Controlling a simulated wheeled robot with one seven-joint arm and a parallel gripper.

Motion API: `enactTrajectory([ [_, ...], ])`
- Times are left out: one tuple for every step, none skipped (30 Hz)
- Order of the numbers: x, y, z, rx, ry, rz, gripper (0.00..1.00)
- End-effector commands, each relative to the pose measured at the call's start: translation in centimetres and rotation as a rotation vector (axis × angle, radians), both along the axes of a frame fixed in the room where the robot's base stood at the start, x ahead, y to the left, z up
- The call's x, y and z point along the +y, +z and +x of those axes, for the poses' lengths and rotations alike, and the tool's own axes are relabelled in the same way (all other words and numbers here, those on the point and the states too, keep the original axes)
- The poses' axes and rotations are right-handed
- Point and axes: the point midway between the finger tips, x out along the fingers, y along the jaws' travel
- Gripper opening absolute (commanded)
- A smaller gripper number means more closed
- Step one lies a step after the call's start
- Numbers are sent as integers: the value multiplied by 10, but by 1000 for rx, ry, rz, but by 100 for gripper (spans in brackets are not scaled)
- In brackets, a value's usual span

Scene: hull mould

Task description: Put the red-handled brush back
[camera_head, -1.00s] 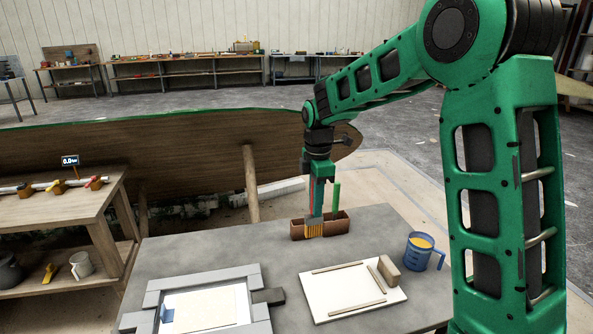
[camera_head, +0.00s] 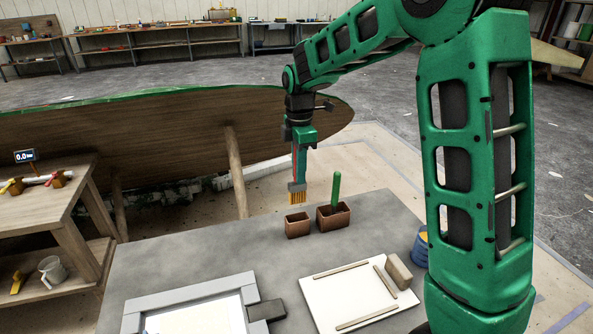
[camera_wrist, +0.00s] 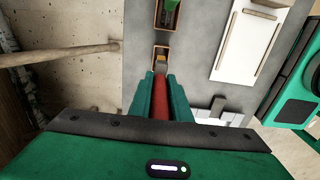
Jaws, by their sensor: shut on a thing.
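My gripper (camera_head: 299,158) points down and is shut on the red-handled brush (camera_head: 297,188). The brush hangs upright, its grey ferrule and yellow bristles lowest, and its red handle (camera_wrist: 161,98) lies between the fingers in the wrist view. In the head view the bristles are above a small brown open box (camera_head: 298,228), apart from its rim. This box (camera_wrist: 154,65) looks empty in the head view; the wrist view shows the brush end over part of it. A second brown box (camera_head: 333,219) beside it holds a green-handled brush (camera_head: 336,188), standing upright.
A white board with wooden strips (camera_head: 350,308), a tan block (camera_head: 398,271) and a partly hidden blue jug (camera_head: 420,250) are at the table's right. A grey frame (camera_head: 135,318) and dark block (camera_head: 266,310) are in front. The wooden hull (camera_head: 150,150) lies behind.

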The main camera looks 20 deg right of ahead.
Motion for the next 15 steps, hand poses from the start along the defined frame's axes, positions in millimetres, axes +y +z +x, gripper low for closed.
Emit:
enactTrajectory([
  [1, 0, 0, 0, 1, 0, 0],
  [1, 0, 0, 0, 2, 0, 0],
  [1, 0, 0, 0, 2, 0, 0],
  [0, 0, 0, 0, 3, 0, 0],
  [1, -1, 0, 1, 4, 0, 0],
  [1, -4, 0, 1, 4, 0, 0],
  [2, -5, 0, 1, 5, 0, 0],
  [2, -8, 0, 1, 5, 0, 0],
  [2, -11, 0, 2, 5, 0, 0],
  [2, -13, 0, 2, 5, 0, 0],
  [2, -16, 0, 2, 6, 0, 0],
  [2, -20, 0, 1, 6, 0, 0],
  [2, -23, 0, 1, 6, 0, 0],
  [2, -27, -1, 2, 6, 0, 0],
  [3, -31, -1, 3, 6, 0, 0],
])
